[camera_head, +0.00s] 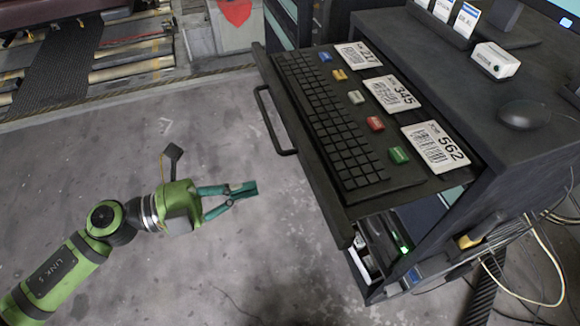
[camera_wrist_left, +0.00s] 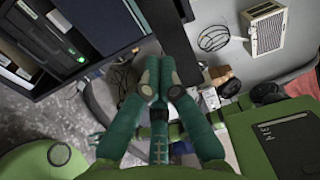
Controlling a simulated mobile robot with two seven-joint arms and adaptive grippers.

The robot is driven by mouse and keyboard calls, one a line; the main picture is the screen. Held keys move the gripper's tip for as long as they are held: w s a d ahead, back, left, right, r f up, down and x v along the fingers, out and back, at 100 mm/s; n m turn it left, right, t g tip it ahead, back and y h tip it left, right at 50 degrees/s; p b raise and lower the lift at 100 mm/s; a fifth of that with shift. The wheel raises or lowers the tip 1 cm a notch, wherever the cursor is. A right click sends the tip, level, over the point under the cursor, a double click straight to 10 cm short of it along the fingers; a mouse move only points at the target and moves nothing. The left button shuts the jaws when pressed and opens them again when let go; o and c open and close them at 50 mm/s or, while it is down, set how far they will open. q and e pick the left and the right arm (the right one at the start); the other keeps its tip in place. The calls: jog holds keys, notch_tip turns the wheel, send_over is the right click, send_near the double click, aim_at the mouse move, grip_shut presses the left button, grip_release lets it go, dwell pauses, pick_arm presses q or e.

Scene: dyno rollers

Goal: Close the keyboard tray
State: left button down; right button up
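The keyboard tray (camera_head: 335,200) is pulled out to the left from under the dark desk top (camera_head: 385,28). It carries a black keyboard (camera_head: 325,115). A bar handle (camera_head: 268,122) sticks out from its front edge. My left gripper (camera_head: 250,188) is left of the tray and apart from both handle and tray, with the floor behind it. Its teal fingers come together at the tips with nothing between them. The fingers also show close together in the left wrist view (camera_wrist_left: 160,72).
Colored keys and barcode cards (camera_head: 440,147) lie beside the keyboard. A mouse (camera_head: 524,114) and a white box (camera_head: 495,60) are on the desk. Cables (camera_head: 530,260) hang at the right. A roller track (camera_head: 130,60) lies behind. The floor left of the tray is clear.

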aim_at(306, 173)
pick_arm(q)
jog(key=p+x, duration=0.3)
jog(key=x, duration=0.4)
jog(key=shift+w+d+r, duration=0.1)
jog(key=shift+d, duration=0.2)
jog(key=shift+w+d+p, duration=0.1)
jog(key=shift+d+p, duration=0.25)
jog(key=shift+d, duration=0.05)
jog(key=shift+w, duration=0.1)
